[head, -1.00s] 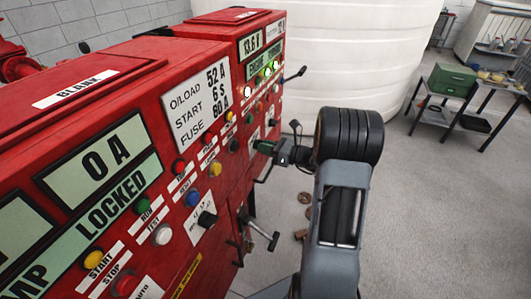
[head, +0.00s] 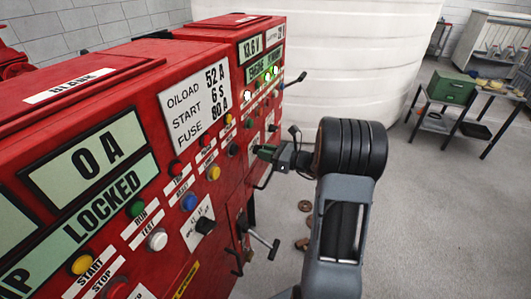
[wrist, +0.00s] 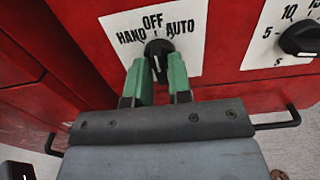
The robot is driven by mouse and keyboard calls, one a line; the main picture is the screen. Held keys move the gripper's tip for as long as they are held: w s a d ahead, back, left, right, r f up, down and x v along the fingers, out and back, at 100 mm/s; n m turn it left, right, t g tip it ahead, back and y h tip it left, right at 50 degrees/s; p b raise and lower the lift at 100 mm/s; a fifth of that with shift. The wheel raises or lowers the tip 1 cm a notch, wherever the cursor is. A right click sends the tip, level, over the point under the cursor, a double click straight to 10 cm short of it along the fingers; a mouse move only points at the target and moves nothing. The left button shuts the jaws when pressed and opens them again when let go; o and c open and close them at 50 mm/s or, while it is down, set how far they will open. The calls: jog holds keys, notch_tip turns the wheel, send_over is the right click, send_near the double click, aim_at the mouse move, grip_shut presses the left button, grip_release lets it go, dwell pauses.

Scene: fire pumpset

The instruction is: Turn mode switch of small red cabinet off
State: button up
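The mode switch (wrist: 158,48) is a black knob with a white line on a white plate (wrist: 196,58) marked HAND, OFF and AUTO. Its exact setting is hard to tell. My gripper (wrist: 158,66) has two green fingers, apart, one on each side of the knob's lower part; I cannot tell whether they touch it. In the head view my gripper (head: 266,153) is at the front face of the small red cabinet (head: 262,75), at the far end of the row. The switch is not clearly visible there.
Another black knob (wrist: 301,38) with a number scale is to the right. Black handles (wrist: 277,124) stick out below. A larger red cabinet (head: 150,90) with buttons stands nearer. A white tank (head: 350,60) is behind, and a table with a green box (head: 451,89) is at the right.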

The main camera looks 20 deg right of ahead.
jog(key=shift+o, duration=1.4)
jog(key=b+v, duration=0.1)
jog(key=v, duration=1.3)
jog(key=shift+a, duration=0.1)
